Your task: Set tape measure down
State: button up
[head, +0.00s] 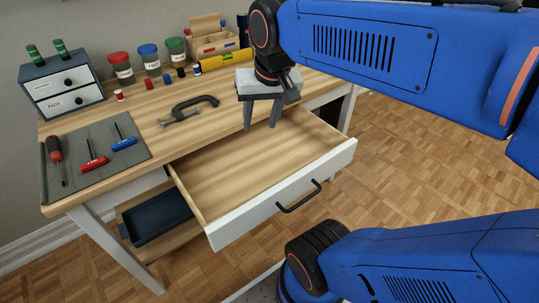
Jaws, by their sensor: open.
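My gripper (261,122) points down over the back of the open drawer (250,172), with its two fingers apart and nothing seen between them. I cannot make out a tape measure in this view. It may be hidden behind my gripper or arm. The visible part of the drawer's wooden floor is bare. The drawer is pulled out, with its white front and dark handle (299,197) towards me.
A clamp (187,110) lies on the desktop left of my gripper. A grey mat (88,140) holds several tools. Lidded jars (148,60), a small drawer box (62,86), a yellow level (226,60) and a wooden organiser (212,42) stand behind. A dark tray (157,215) sits below the desk.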

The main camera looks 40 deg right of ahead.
jog(key=s+a+f+n+t, duration=0.1)
jog(key=s+a+f+n, duration=0.1)
jog(key=s+f+n, duration=0.2)
notch_tip(320, 180, down, 2)
jog(key=shift+s+f, duration=0.15)
jog(key=shift+s, duration=1.1)
